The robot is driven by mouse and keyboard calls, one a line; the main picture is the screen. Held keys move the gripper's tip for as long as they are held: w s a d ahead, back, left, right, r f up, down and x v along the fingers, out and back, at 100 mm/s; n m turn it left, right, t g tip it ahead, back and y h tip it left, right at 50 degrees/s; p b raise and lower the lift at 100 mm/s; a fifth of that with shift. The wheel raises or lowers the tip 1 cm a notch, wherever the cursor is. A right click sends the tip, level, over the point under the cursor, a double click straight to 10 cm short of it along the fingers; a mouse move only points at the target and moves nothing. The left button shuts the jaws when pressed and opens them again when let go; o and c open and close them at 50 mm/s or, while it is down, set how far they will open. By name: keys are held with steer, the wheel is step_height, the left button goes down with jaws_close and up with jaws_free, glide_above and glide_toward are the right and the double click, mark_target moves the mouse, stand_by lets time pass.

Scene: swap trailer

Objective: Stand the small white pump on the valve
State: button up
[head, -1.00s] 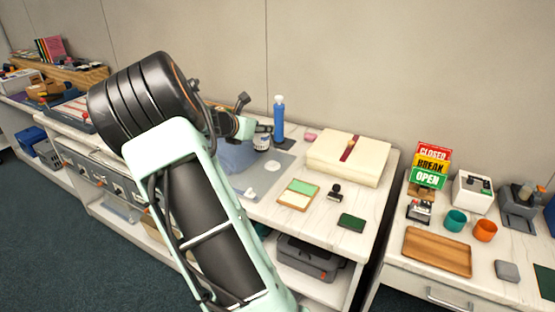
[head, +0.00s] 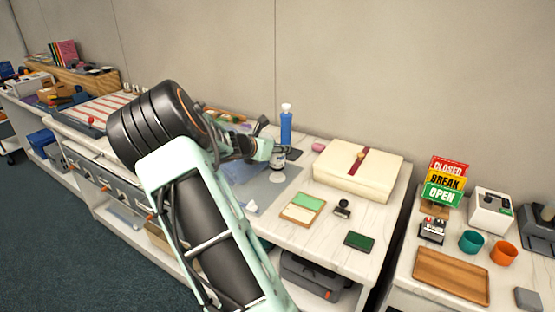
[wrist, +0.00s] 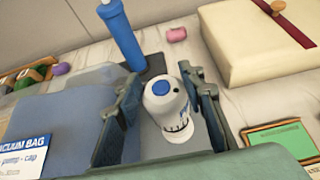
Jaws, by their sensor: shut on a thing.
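The small white pump (wrist: 159,104) has a blue button on top and dark marks round its lower part. My gripper (wrist: 168,98) is shut on it and holds it upright; it also shows in the head view (head: 279,158). A white round piece (head: 277,178) shows just below the pump; I cannot tell if it is the valve or a loose cap, or whether the pump touches it. The blue vacuum bag (wrist: 55,112) lies left of the pump, partly behind my gripper and arm. No valve can be clearly made out on it.
A tall blue cylinder (head: 286,126) stands close behind the pump. A cream box (head: 357,171) with a red band lies to the right. A vacuum bag card (wrist: 22,156) is at the left. A green-and-tan tray (head: 302,209) and a stamp (head: 342,207) lie nearer the front.

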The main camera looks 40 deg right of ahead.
mark_target(273, 156)
step_height(273, 156, down, 3)
steer(key=shift+f+b, duration=0.2)
steer(key=shift+b, duration=0.2)
steer(key=o, duration=1.4)
steer(key=shift+c, duration=0.2)
steer(key=v, duration=1.2)
steer(key=shift+p, duration=0.4)
steer(key=shift+a, duration=0.1)
